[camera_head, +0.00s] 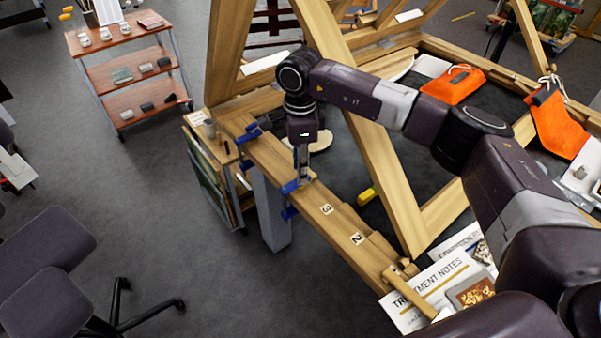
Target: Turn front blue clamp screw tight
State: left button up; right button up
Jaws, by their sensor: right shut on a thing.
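A blue clamp (290,187) grips the wooden beam (341,250) at its near part, with a blue lower piece (289,213) below the beam's edge. A second blue clamp (248,133) sits further back on the same beam. My right gripper (303,176) points straight down over the nearer clamp and is shut on its screw. The screw itself is mostly hidden by the fingers and too small to make out. My left gripper is not in view.
Tilted wooden frame bars (375,170) stand right of the gripper. Orange pouches (453,84) and a yellow item (367,196) lie beyond the beam.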

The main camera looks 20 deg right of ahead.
jog(key=m+b, duration=0.3)
jog(key=m, duration=0.2)
jog(key=shift+w+m, duration=0.1)
jog(key=shift+m, duration=0.2)
jog(key=m+b, duration=0.1)
jog(key=m, duration=0.2)
jog(key=shift+r+m+b, duration=0.1)
jog(key=shift+m+b, duration=0.3)
jog(key=shift+m, duration=0.9)
jog(key=shift+r+b, duration=0.15)
jog(key=shift+b, duration=0.15)
jog(key=o, duration=0.9)
jog(key=shift+o, duration=1.3)
notch_tip(320, 180, up, 12)
